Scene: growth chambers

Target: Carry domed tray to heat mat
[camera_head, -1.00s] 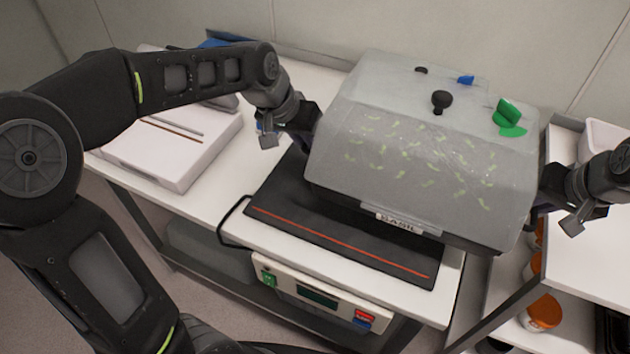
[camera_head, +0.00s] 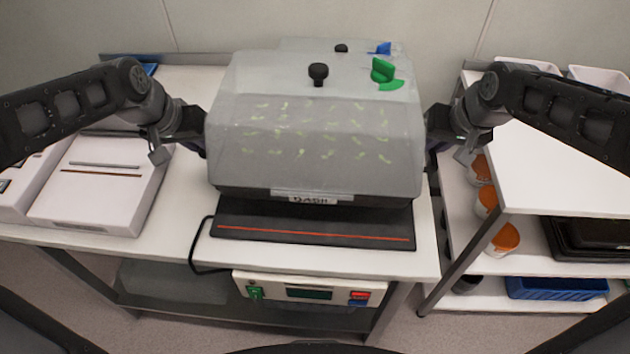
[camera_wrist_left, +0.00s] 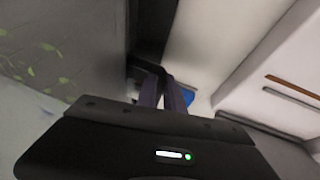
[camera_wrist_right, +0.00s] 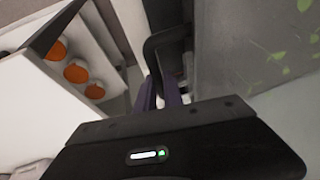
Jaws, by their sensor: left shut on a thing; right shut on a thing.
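The domed tray (camera_head: 315,170) has a cloudy clear dome over small seedlings and a front label reading BASIL. It looks level in the head view, over the back part of the black heat mat (camera_head: 310,233); I cannot tell if it touches the mat. The mat's front strip with a red line is bare. My left gripper (camera_head: 200,140) is shut at the tray's left end, and its fingers show in the left wrist view (camera_wrist_left: 165,90). My right gripper (camera_head: 432,135) is shut on the handle at the right end, seen in the right wrist view (camera_wrist_right: 155,85). The dome hides the rest of the mat.
A control box (camera_head: 310,290) with a green switch and red button hangs at the bench front. A white flat device (camera_head: 100,185) stands left on the bench (camera_head: 190,205). A shelf unit (camera_head: 560,180) with orange-lidded jars (camera_head: 503,238) stands right, across a gap.

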